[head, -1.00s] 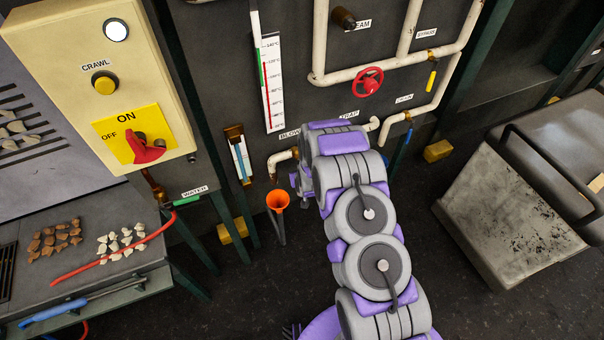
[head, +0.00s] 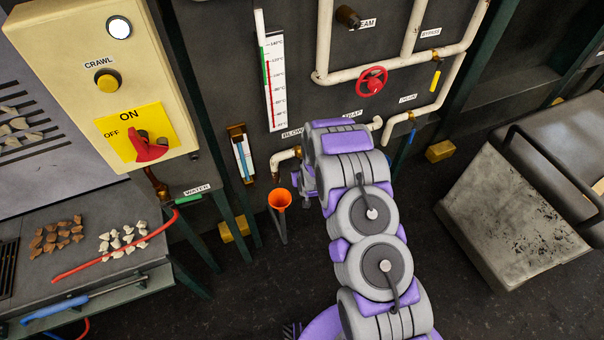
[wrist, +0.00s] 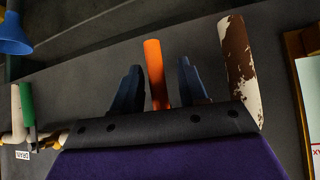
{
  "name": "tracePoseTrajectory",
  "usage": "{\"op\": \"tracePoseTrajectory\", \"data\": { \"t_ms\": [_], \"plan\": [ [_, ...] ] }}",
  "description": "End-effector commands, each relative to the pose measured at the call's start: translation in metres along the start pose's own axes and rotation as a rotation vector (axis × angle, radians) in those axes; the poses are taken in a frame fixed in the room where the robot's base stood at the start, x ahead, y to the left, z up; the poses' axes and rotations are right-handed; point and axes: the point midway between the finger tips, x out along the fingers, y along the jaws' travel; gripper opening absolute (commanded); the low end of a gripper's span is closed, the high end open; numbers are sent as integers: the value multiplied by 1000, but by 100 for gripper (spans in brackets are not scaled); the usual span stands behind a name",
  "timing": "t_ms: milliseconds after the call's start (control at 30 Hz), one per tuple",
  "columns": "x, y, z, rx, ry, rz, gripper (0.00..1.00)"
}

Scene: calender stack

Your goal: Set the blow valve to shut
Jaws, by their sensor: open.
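The blow label (head: 291,133) shows on the dark panel in the head view, partly covered by my arm. A white pipe (head: 283,158) with a brass end comes out below it. My arm hides the valve's handle there. In the wrist view an orange handle (wrist: 154,70) stands between the two dark blue fingers of my gripper (wrist: 159,66). The fingers are open, with a gap on each side of the handle. A peeling white and brown pipe end (wrist: 239,70) is right of the fingers. In the head view my gripper is mostly hidden behind my arm.
An orange funnel (head: 279,199) stands below the pipe end. A framed gauge (head: 242,155) hangs to its left. A blue funnel (wrist: 12,35) and a green handle (wrist: 27,104) lie left in the wrist view.

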Motion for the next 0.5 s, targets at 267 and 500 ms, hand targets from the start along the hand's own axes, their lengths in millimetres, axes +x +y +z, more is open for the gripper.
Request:
{"op": "tracePoseTrajectory", "data": {
  "t_ms": [267,500],
  "plan": [
    [-31,0,-3,0,1,0,42],
    [-75,-1,-1,-1,-2,0,42]
  ]
}}
